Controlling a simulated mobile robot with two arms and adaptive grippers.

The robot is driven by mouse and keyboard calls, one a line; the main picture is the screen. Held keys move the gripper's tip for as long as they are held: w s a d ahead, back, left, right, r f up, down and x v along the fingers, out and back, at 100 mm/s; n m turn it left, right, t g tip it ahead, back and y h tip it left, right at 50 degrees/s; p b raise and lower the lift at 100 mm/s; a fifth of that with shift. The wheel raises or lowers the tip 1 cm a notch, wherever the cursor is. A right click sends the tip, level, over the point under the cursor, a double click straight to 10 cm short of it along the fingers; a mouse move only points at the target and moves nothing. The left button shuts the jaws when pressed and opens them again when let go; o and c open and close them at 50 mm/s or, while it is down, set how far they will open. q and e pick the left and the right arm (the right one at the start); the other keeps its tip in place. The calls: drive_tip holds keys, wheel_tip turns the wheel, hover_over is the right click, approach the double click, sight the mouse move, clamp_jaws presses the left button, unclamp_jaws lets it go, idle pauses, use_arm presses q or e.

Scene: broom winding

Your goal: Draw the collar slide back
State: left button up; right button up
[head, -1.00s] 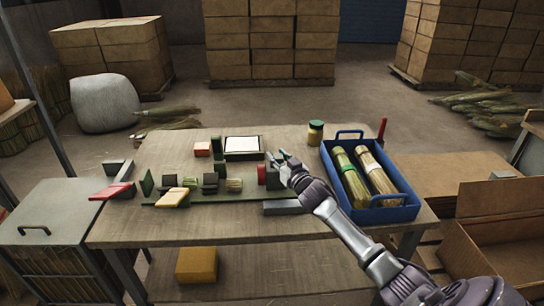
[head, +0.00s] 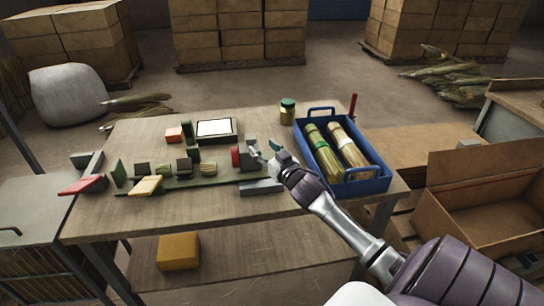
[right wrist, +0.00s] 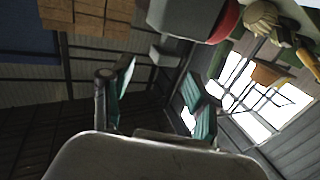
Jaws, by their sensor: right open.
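A green-bedded winding machine (head: 215,182) lies along the table. At its right end stands a dark grey block with a red face on its left (head: 237,156), which looks like the collar slide. The same grey block with its red rim shows at the top of the right wrist view (right wrist: 190,18). My right gripper (head: 262,150) is at the right side of this block, its fingers apart and nothing seen between them. In the right wrist view its teal-padded fingers (right wrist: 162,95) are spread. Whether a finger touches the block I cannot tell. My left gripper is out of view.
A blue tray (head: 347,187) with two straw bundles stands right of the gripper, a jar (head: 287,111) behind it. A grey block (head: 262,187) lies in front of the slide. The table's front is clear.

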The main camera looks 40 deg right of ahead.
drive_tip(key=s, duration=0.5)
drive_tip(key=shift+a, duration=0.35)
drive_tip(key=shift+w, duration=0.1)
